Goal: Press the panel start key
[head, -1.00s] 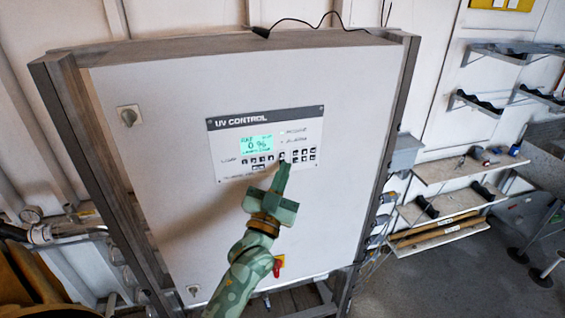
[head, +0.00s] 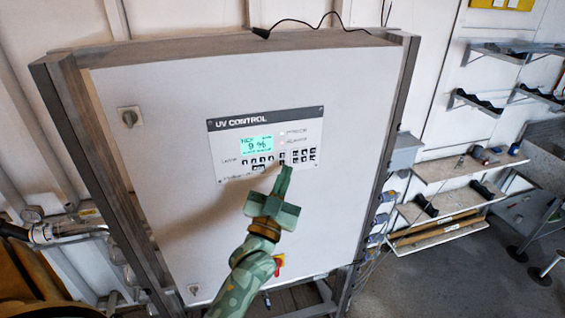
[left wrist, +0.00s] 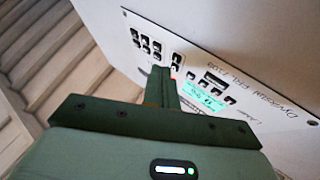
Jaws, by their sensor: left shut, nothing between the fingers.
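The UV control panel (head: 226,142) is a pale plate on the front of a large white cabinet. Its lit green display (head: 257,144) reads a percentage, apparently 9 %. Rows of small black keys (head: 303,155) lie below and right of the display; I cannot tell which is the start key. My left gripper (head: 285,168) is shut and empty, its fingertips at the lower edge of the keys. Whether the tips touch a key is unclear. My right gripper is not in view.
The white cabinet (head: 170,200) has a grey frame, a rotary knob (head: 129,116) at upper left and a red switch (head: 278,266) low down. Shelves (head: 470,170) with tools stand at right. Pipes with a gauge (head: 32,214) run at left.

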